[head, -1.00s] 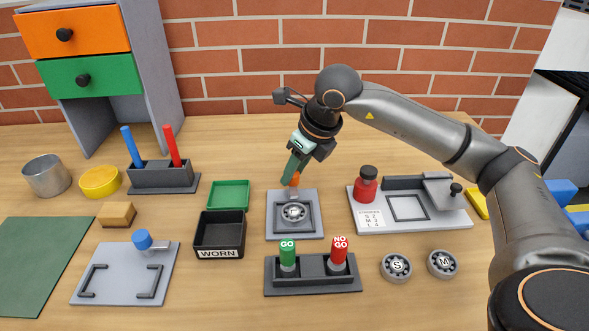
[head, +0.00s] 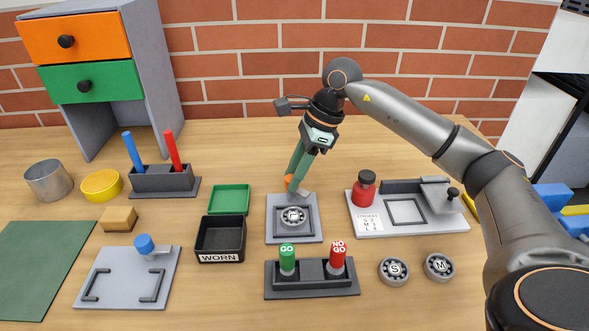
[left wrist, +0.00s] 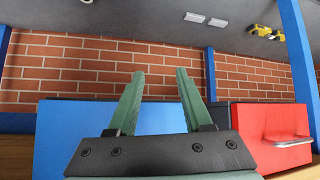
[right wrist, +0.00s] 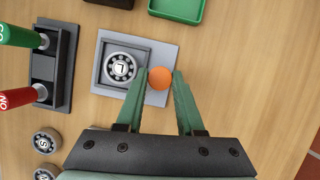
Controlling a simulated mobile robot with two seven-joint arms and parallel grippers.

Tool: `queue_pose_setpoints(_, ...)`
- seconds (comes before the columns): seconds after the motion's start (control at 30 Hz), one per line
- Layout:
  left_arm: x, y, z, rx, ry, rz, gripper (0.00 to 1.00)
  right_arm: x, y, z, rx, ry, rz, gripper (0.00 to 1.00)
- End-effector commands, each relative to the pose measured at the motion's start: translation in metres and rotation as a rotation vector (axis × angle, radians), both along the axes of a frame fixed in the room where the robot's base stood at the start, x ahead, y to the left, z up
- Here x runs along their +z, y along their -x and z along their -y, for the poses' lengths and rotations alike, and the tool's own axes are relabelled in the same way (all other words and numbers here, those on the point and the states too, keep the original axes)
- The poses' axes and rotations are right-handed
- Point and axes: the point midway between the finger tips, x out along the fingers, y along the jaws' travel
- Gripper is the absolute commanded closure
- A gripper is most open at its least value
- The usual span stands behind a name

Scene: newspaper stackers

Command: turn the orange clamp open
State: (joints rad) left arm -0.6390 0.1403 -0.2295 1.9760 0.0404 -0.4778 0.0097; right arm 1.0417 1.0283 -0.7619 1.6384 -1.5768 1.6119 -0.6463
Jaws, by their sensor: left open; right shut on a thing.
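The orange clamp (head: 289,182) stands at the back edge of a grey fixture plate (head: 272,230). In the right wrist view its round orange knob (right wrist: 160,78) is between my right fingertips. My right gripper (head: 297,182) is shut on the knob, reaching down from above. A grey clamp arm (head: 304,193) shows just right of the fingertips. A bearing marked L (right wrist: 121,67) sits in the plate's square recess; it also shows in the head view (head: 294,216). My left gripper (left wrist: 160,74) is open and empty, facing a brick wall, out of the head view.
A GO/NO GO gauge stand (head: 312,290) is in front of the plate. The black WORN tray (head: 220,257) and green tray (head: 229,199) are left. A grey station (head: 430,223) with a red bottle (head: 364,190) is right. Loose bearings (head: 393,270) lie front right.

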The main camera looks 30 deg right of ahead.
Motion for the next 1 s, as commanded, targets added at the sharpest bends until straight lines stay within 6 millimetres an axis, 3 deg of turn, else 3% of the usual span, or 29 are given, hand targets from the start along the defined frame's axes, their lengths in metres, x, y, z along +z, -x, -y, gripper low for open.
queue_pose_setpoints(0.5, 0.003, 0.009, -0.008, 0.016, -0.010, -0.014, 0.50, 0.002, -0.004, 0.000, 0.456, 0.000, 0.002, 1.00)
queue_pose_setpoints(1.0, 0.004, 0.011, -0.009, 0.020, -0.009, -0.017, 0.50, 0.001, -0.005, 0.001, 0.658, 0.002, 0.004, 1.00)
